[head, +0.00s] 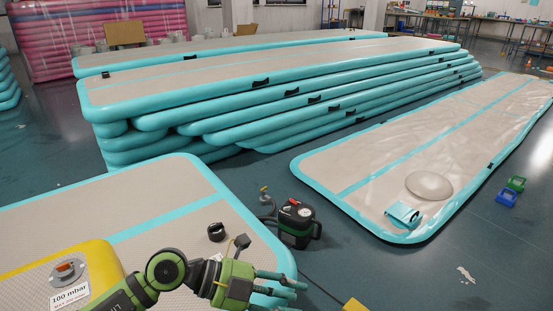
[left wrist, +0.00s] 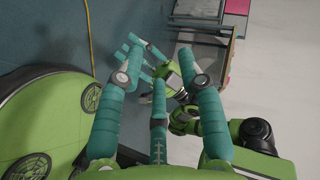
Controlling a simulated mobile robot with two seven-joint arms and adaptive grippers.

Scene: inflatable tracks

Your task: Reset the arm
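My left arm (head: 165,271) comes in from the lower left of the head view, green and dark grey, low over the near corner of an inflated track. My left gripper (head: 285,287) has teal fingers pointing right, spread apart with nothing between them. In the left wrist view, the left gripper's (left wrist: 160,85) fingers stand wide apart and empty. Beyond them is a second green gripper with teal fingers, apparently my right gripper (left wrist: 143,58), its fingers spread and nothing seen in them. The right gripper does not show in the head view.
A near inflated track (head: 60,213) holds a black ring (head: 216,232) and a yellow piece with a valve (head: 85,265). A black pump (head: 296,222) stands close past the gripper. A flat track (head: 400,165) lies right; stacked tracks (head: 270,95) stand behind.

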